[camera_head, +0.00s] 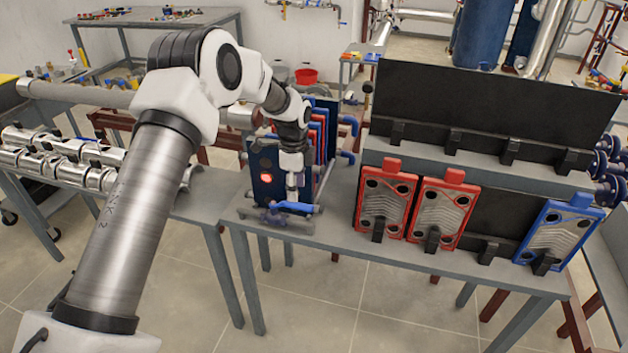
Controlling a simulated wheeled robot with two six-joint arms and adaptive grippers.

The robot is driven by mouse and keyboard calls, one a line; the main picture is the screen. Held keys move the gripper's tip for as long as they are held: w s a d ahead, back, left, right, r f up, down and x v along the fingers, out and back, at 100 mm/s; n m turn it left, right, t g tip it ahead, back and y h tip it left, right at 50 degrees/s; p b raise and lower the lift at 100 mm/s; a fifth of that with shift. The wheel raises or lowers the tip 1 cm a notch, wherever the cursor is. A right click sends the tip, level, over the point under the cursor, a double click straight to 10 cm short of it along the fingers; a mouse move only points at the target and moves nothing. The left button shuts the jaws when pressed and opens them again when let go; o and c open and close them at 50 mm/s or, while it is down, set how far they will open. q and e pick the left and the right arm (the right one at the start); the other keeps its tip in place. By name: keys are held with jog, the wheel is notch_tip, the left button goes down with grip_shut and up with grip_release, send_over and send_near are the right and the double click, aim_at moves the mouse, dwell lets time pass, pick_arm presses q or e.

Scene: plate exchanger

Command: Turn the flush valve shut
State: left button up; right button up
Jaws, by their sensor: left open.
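My left gripper (292,190) points down at the front left corner of the middle table. It is open, and its fingertips are just above or at a blue bar-shaped handle (298,207). I cannot tell whether they touch it. The handle lies roughly level, running left to right, beside a small dark blue fitting (274,215) low on the table. These look like the flush valve, but the gripper partly hides them. Behind stands the plate exchanger (265,178), with a dark blue front plate, a glowing red spot and red and blue plates. My right gripper is not in view.
A black rack on the middle table (334,232) holds two red plates (437,213) and a blue plate (558,234). Shiny pipe fittings (50,155) lie on the left table. Blue pipe stubs (348,122) stick out right of the exchanger. Bare tabletop lies right of the handle.

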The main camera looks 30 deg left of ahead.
aim_at(301, 204)
pick_arm(q)
jog(key=w, duration=0.2)
jog(key=shift+w+a+f, duration=0.2)
jog(key=shift+w, duration=0.2)
jog(key=f, duration=0.2)
jog(key=f+p, duration=0.1)
jog(key=f, duration=0.1)
jog(key=s+f+p, duration=0.1)
jog(key=f, duration=0.1)
jog(key=shift+d, duration=0.1)
jog(key=shift+w+f, duration=0.35)
jog(key=shift+f, duration=0.1)
jog(key=shift+d, duration=0.1)
jog(key=shift+s+r, duration=0.15)
jog(key=shift+s, duration=0.05)
grip_shut()
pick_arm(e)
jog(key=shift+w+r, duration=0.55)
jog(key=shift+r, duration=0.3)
